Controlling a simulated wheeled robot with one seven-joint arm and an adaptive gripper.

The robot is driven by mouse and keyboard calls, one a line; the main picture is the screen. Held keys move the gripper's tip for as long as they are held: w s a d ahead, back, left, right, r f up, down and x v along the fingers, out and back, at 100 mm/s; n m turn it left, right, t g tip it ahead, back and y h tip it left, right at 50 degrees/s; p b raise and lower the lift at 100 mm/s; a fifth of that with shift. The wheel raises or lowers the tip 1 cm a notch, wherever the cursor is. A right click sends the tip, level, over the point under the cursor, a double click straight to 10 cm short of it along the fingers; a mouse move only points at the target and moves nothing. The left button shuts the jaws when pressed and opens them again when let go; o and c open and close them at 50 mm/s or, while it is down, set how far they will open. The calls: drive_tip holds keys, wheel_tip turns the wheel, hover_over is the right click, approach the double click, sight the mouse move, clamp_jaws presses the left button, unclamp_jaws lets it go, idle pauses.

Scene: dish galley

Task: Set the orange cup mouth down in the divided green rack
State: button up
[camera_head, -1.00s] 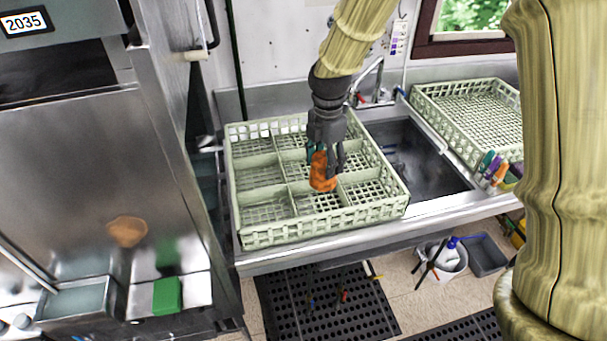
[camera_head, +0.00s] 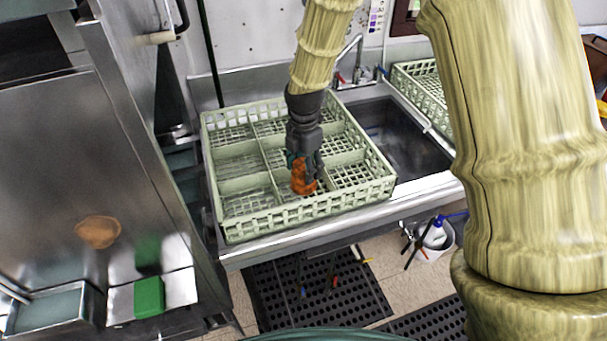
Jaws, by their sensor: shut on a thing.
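The orange cup (camera_head: 303,184) is between the fingers of my gripper (camera_head: 304,162), which is shut on it. The fingers hide part of the cup. I cannot tell whether its mouth faces down or whether it touches the rack floor. The rack is pale green with several square compartments, and the other compartments look empty.
A sink basin (camera_head: 401,139) lies right of the rack, with a second pale green rack (camera_head: 424,92) beyond it. A steel machine (camera_head: 70,165) stands at the left, with a green block (camera_head: 149,297) at its foot. Black mats (camera_head: 318,290) lie on the floor.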

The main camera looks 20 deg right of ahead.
sight(304, 178)
drive_tip(key=shift+f+p, duration=0.7)
drive_tip(key=shift+f, duration=1.45)
drive_tip(key=o, duration=1)
drive_tip(key=shift+f, duration=0.1)
drive_tip(key=shift+r+b, duration=2)
drive_tip(key=shift+r, duration=4.15)
